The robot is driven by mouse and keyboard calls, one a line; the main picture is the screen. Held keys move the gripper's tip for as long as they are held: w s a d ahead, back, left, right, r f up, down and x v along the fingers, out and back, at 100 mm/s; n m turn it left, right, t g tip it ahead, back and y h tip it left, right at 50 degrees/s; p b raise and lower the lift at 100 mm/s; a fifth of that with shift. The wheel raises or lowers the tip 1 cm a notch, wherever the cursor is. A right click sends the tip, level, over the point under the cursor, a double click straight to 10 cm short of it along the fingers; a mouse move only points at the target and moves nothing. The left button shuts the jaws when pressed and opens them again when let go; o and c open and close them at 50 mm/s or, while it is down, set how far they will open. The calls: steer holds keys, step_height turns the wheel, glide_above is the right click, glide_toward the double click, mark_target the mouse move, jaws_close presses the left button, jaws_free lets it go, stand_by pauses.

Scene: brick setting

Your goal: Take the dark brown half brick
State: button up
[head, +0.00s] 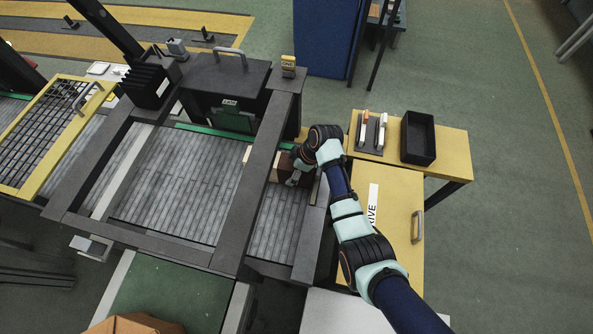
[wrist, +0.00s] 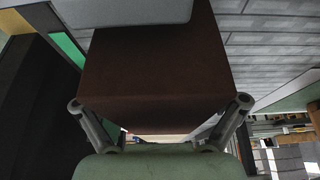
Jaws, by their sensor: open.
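The dark brown half brick (wrist: 155,65) fills the middle of the wrist view. It also shows in the head view (head: 284,162), on the grey slatted conveyor near its right end, partly hidden by my gripper. My gripper (wrist: 161,106) is open, with one fingertip near each side of the brick's near end. Whether the fingertips touch the brick I cannot tell. In the head view my gripper (head: 298,174) is at the brick's right side.
A dark frame bar (head: 262,150) crosses the conveyor just left of the brick. A yellow table (head: 385,185) at the right holds a black bin (head: 418,138) and a small tray with tools (head: 371,132). A yellow mesh guard (head: 50,130) is at the far left.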

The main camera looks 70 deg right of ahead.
steer(key=c, duration=1.7)
steer(key=shift+r, duration=0.25)
step_height(320, 180, up, 8)
steer(key=p, duration=0.8)
steer(key=shift+r, duration=0.1)
jaws_close()
steer(key=s+a+f+p, duration=0.1)
steer(key=s+a+p, duration=0.1)
steer(key=a+p, duration=0.9)
steer(key=shift+s+a, duration=0.35)
steer(key=shift+a, duration=3.05)
